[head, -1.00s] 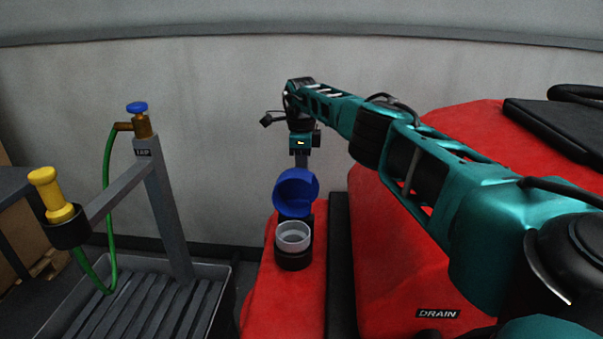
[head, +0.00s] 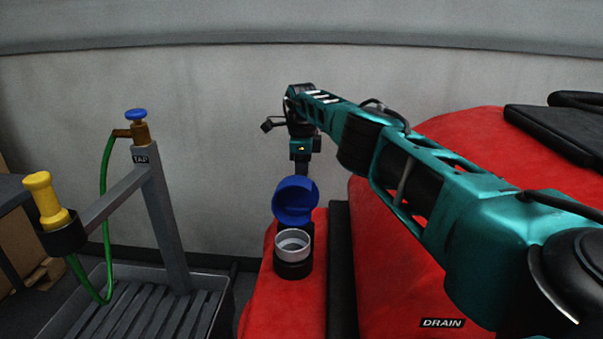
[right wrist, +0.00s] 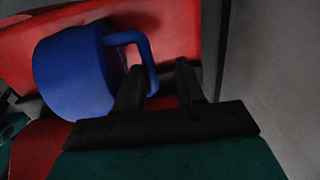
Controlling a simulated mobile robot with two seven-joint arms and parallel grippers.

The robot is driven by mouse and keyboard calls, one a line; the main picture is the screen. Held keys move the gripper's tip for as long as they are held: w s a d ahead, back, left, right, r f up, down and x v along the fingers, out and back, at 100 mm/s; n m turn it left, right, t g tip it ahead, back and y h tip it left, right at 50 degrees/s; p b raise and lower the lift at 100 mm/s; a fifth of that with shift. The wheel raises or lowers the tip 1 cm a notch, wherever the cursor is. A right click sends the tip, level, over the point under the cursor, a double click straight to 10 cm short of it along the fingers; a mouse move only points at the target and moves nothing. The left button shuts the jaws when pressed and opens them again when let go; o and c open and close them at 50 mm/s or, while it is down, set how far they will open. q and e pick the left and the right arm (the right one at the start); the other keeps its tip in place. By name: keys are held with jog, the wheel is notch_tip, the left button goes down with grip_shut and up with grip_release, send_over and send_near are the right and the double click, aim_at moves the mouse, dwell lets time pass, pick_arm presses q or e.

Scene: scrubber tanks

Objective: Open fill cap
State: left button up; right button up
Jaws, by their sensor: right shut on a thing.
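The blue fill cap (head: 296,203) stands tilted back, open, behind the white-rimmed filler neck (head: 292,245) on the red machine body. The neck's mouth is uncovered. My right arm reaches over from the right, and my right gripper (head: 302,172) is behind the cap, its fingertips hidden by the cap in the head view. In the right wrist view the blue cap (right wrist: 75,72) shows from its outer side with its loop handle (right wrist: 146,58). My right gripper (right wrist: 158,82) is shut on the handle, which passes between its fingers. My left gripper is not in view.
At left a post with a blue-knobbed tap (head: 137,114) and green hose (head: 106,190) stands over a slatted drain tray (head: 160,308). A yellow nozzle (head: 45,198) sits in a black holder. The red tank (head: 400,270) with a DRAIN label is at right; a grey wall (head: 220,120) is behind.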

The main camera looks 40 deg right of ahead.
jog(key=shift+o, duration=0.6)
jog(key=shift+d+f, duration=0.1)
jog(key=shift+f, duration=0.1)
notch_tip(320, 180, up, 13)
jog(key=p, duration=0.2)
jog(key=shift+s+a+p, duration=0.3)
jog(key=shift+a, duration=0.1)
jog(key=shift+f, duration=0.1)
